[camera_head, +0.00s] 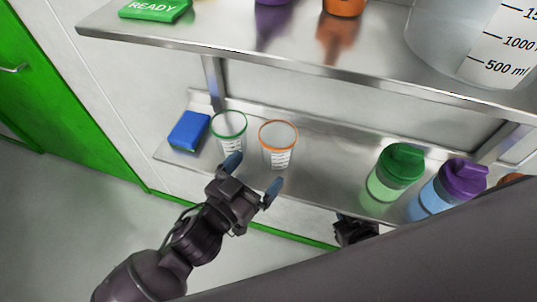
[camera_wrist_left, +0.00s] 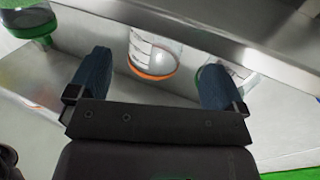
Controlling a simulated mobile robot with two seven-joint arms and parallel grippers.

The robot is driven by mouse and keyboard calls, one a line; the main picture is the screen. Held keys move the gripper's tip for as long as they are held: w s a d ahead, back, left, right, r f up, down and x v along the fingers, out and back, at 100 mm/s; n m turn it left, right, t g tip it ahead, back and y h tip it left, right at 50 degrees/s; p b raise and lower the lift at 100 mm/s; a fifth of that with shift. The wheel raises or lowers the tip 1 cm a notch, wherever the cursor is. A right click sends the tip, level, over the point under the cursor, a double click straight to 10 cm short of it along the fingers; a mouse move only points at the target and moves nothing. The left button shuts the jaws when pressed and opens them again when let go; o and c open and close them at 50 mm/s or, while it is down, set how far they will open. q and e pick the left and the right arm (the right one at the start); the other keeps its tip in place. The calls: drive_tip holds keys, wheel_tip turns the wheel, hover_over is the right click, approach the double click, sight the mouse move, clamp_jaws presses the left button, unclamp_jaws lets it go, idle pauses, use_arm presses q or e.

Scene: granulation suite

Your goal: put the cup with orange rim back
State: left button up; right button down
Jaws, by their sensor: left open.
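The clear cup with orange rim (camera_head: 278,146) stands on the lower metal shelf (camera_head: 325,185), and it also shows in the left wrist view (camera_wrist_left: 150,55), where the picture is turned over. A clear cup with green rim (camera_head: 229,130) stands just left of it, and it is partly behind a finger in the left wrist view (camera_wrist_left: 237,73). My left gripper (camera_head: 252,174) is open and empty at the shelf's front edge, its fingers spread in front of the two cups. It appears apart from both. A dark part of my right arm or gripper (camera_head: 355,231) shows below the shelf; its fingers are not clear.
A blue box (camera_head: 189,131) lies left of the cups. Bottles with a green lid (camera_head: 397,170) and purple lid (camera_head: 455,185) stand to the right, with free shelf between. The upper shelf (camera_head: 225,35) overhangs, carrying a green READY block (camera_head: 154,9) and a large beaker (camera_head: 440,45).

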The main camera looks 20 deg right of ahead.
use_arm(q)
drive_tip(key=shift+v, duration=2.3)
drive_tip(key=w+a+f+n+t+y, duration=0.25)
drive_tip(key=a+f+y, duration=0.2)
drive_tip(key=a, duration=0.35)
drive_tip(key=w+a+f+n+t+y, duration=0.1)
drive_tip(key=a+f+n+y, duration=0.35)
drive_tip(key=a, duration=0.25)
drive_tip(key=s+a+f+n+g+y, duration=0.1)
drive_tip(key=s+a+f, duration=0.3)
drive_tip(key=a, duration=0.4)
drive_tip(key=s+a+f+n+g+y, duration=0.1)
drive_tip(key=s+a+f+g+y, duration=0.1)
drive_tip(key=s+a+f+y, duration=0.2)
drive_tip(key=a+f, duration=0.2)
drive_tip(key=a, duration=0.1)
drive_tip(key=shift+a, duration=0.4)
drive_tip(key=shift+s, duration=0.1)
